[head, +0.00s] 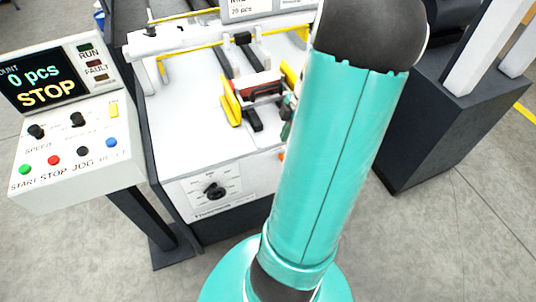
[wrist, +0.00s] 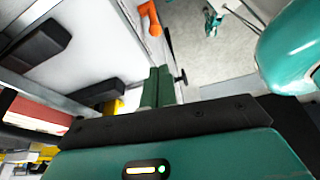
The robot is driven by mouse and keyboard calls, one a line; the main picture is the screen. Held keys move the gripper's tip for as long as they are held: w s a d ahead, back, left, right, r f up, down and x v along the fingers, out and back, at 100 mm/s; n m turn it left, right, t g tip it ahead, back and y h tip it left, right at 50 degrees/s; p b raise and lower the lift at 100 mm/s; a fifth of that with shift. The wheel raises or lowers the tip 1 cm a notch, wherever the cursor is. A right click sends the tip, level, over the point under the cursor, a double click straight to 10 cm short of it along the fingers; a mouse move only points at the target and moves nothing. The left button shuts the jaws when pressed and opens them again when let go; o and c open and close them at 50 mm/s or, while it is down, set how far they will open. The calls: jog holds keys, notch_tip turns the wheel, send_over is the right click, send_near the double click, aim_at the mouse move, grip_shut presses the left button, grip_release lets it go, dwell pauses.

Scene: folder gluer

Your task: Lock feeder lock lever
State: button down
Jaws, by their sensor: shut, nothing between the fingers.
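An orange lever (wrist: 150,18) with a rounded end shows at the top of the wrist view, at the edge of the white feeder table. It looks like the feeder lock lever, but no label shows. In the head view a small bit of orange (head: 282,155) peeks out beside my arm at the table's right side; most of that spot is hidden. My gripper (wrist: 158,88) has its green fingers shut together and empty, apart from the lever and below it in the wrist view. In the head view the arm hides most of my gripper.
The white feeder table (head: 185,125) carries yellow guides, dark bars and a red-brown stack (head: 260,85). A control panel (head: 70,120) reading "0 pcs STOP" stands at left. A dark machine base (head: 440,120) stands at right. A black knob (head: 214,191) is on the front face.

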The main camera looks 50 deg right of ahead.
aim_at(277, 153)
jog(key=x, duration=1)
jog(key=shift+s+d+f, duration=0.1)
jog(key=shift+s+d, duration=0.15)
jog(key=shift+d, duration=0.1)
